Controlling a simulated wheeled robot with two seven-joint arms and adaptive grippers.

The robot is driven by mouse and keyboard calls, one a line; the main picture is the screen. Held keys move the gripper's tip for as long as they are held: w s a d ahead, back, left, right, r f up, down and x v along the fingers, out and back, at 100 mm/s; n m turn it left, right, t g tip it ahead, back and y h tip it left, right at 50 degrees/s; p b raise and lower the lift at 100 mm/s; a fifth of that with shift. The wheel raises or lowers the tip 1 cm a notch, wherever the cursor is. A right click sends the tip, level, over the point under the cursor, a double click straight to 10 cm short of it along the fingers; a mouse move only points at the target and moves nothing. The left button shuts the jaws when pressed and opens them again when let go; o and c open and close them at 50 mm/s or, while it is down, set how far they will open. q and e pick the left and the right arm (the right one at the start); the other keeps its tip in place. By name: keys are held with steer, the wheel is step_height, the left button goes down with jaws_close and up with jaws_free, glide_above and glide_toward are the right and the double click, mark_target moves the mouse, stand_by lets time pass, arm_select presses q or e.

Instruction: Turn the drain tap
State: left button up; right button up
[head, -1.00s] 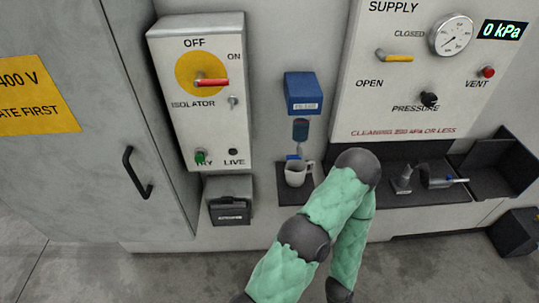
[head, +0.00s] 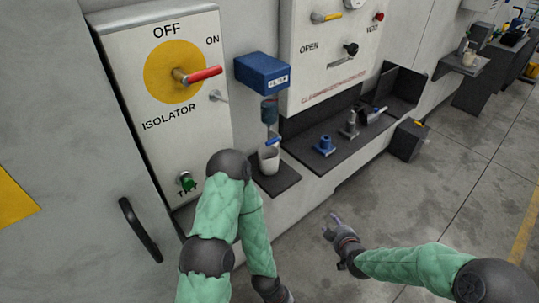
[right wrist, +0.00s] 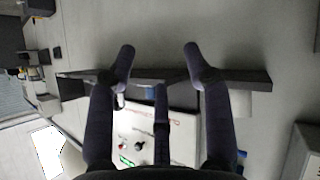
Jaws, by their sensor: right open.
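The small blue drain tap (head: 273,141) sits under the clear, dark-blue filter bowl (head: 269,110), which hangs below a blue filter housing (head: 263,72). A light grey jug (head: 268,160) stands beneath the tap on a dark shelf (head: 283,182). My right gripper (head: 332,226) is over the floor, right of and below the tap in the head view, apart from it.
The isolator box (head: 170,110) with its red handle (head: 196,75) is at left. The supply panel (head: 345,50) is behind. A dark bench (head: 310,135) carries a blue fitting (head: 325,145) and grey fittings. A dark box (head: 408,140) stands on the floor. Open floor lies right.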

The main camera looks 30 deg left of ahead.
steer(key=w+a+r+n+t+y+b, duration=0.25)
steer(key=a+r+n, duration=0.25)
steer(key=a+r, duration=0.25)
steer(key=n+t+y+b, duration=0.2)
steer(key=n+y+b, duration=0.3)
steer(key=n, duration=0.4)
glide_toward(272, 143)
steer(key=shift+y, duration=0.35)
steer(key=shift+b+x, duration=0.9)
steer(key=shift+x, duration=3.85)
steer(key=shift+w+f, duration=0.1)
steer(key=shift+f, duration=0.05)
jaws_close()
